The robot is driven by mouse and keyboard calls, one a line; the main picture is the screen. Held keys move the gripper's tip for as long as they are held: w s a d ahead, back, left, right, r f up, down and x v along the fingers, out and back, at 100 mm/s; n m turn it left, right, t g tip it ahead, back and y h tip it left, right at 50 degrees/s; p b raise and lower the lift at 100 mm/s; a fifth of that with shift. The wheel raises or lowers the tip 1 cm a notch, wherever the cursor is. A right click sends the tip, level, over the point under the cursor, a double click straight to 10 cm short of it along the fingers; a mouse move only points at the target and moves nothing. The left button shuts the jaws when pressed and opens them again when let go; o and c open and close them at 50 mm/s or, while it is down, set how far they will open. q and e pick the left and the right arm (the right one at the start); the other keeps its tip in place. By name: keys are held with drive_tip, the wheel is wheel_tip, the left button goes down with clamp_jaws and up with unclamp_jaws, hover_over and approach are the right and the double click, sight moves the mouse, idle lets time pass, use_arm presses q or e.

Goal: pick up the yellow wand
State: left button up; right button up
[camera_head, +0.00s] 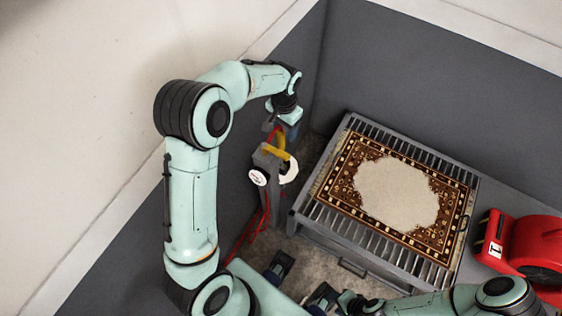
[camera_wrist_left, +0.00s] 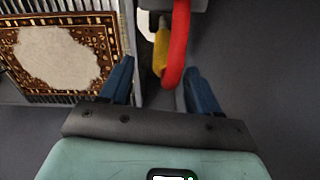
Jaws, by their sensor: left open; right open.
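The yellow wand (camera_head: 276,145) is at the top of a grey post (camera_head: 266,160), beside a red hose (camera_head: 264,210). In the left wrist view the wand (camera_wrist_left: 161,50) is partly hidden behind the thick red hose (camera_wrist_left: 179,45). My left gripper (camera_head: 277,128) is just above the wand, pointing down. In its wrist view the blue fingers of this gripper (camera_wrist_left: 160,70) are apart, with the wand and hose showing between them; I see no contact. My right gripper (camera_head: 322,298) is low at the bottom of the head view, away from the wand, and partly hidden.
A slatted grey table (camera_head: 326,228) with a patterned rug (camera_head: 395,195) stands right of the post. A red blower (camera_head: 535,243) is at the far right. A white ring (camera_head: 290,171) hangs on the post. Dark grey pit walls (camera_head: 440,80) stand close behind and left.

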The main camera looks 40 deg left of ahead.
sight(280, 139)
use_arm(q)
drive_tip(key=f, duration=0.3)
drive_tip(key=s+f, duration=0.1)
drive_tip(key=shift+a+f, duration=0.3)
drive_tip(key=shift+f, duration=0.55)
drive_tip(key=c, duration=1.1)
